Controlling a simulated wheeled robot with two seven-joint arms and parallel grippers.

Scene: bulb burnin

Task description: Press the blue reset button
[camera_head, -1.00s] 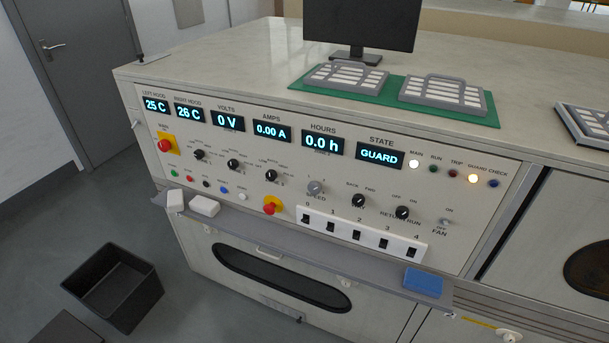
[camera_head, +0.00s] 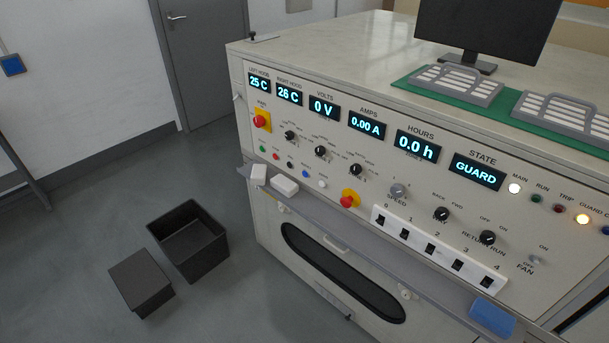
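The blue reset button (camera_head: 306,173) is a small round button in the row of small push buttons low on the left part of the control panel (camera_head: 372,140). A black button is just left of it and a white one just right of it. The STATE display (camera_head: 478,171) reads GUARD and an amber lamp (camera_head: 582,219) is lit. Neither of my grippers shows in the head view.
A ledge (camera_head: 352,239) runs below the panel, with two white blocks (camera_head: 284,185) and a blue block (camera_head: 492,317) on it. Red emergency knobs (camera_head: 261,121) stick out nearby. A black open bin (camera_head: 189,243) and a dark box (camera_head: 141,281) stand on the floor at left.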

